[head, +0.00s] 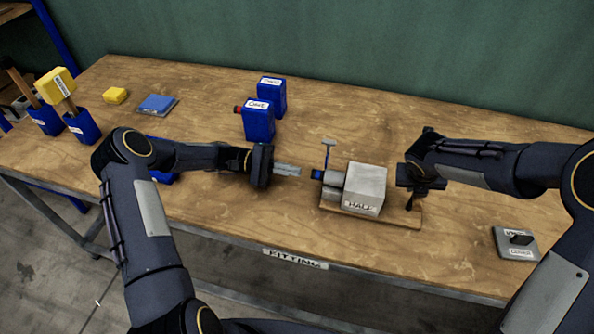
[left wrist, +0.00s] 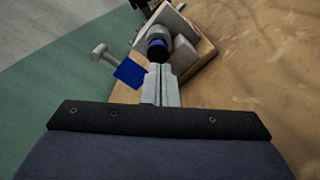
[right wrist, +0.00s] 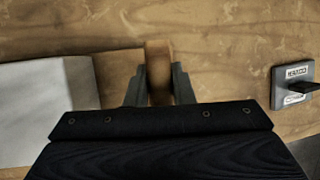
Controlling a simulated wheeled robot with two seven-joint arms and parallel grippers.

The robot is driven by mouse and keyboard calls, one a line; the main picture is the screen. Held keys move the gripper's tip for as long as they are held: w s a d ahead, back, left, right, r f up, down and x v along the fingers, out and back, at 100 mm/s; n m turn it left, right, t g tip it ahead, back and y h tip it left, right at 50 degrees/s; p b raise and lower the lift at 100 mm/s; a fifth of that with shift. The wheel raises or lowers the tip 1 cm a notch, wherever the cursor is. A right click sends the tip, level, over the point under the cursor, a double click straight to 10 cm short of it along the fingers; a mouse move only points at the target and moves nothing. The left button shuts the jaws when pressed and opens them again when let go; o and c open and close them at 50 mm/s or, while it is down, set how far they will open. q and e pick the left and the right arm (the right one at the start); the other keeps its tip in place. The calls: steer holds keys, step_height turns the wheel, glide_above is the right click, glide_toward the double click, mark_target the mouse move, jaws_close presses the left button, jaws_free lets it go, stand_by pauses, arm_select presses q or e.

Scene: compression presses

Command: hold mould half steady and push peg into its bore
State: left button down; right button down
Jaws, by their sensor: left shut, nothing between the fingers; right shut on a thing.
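The mould half (head: 366,187) is a grey block labelled HALF, lying on a wooden board (head: 400,217) with a round boss facing left. The peg (head: 317,174) is dark with a blue band and sticks out of the boss; its black end faces the left wrist camera (left wrist: 158,50). My left gripper (head: 299,171) is shut and empty, its tips just left of the peg's end; I cannot tell whether they touch. My right gripper (head: 413,199) is at the board's right end, shut on a brown wooden piece (right wrist: 158,75), seemingly part of the board.
A T-shaped metal piece (head: 328,146) with a blue part stands beside the boss. Blue bottles (head: 258,122) stand further back. A grey plate with a dark handle (head: 515,241) lies at right. Blue holders (head: 84,127), a yellow block (head: 115,95) and a blue pad (head: 157,104) are at left.

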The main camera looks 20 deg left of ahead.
arm_select(q)
steer(key=a, duration=1.2)
arm_select(e)
steer(key=c, duration=1.2)
jaws_free()
steer(key=shift+o, duration=0.2)
steer(key=shift+r, duration=0.15)
steer(key=v, duration=1.1)
steer(key=shift+s+r, duration=0.15)
steer(key=shift+r, duration=0.25)
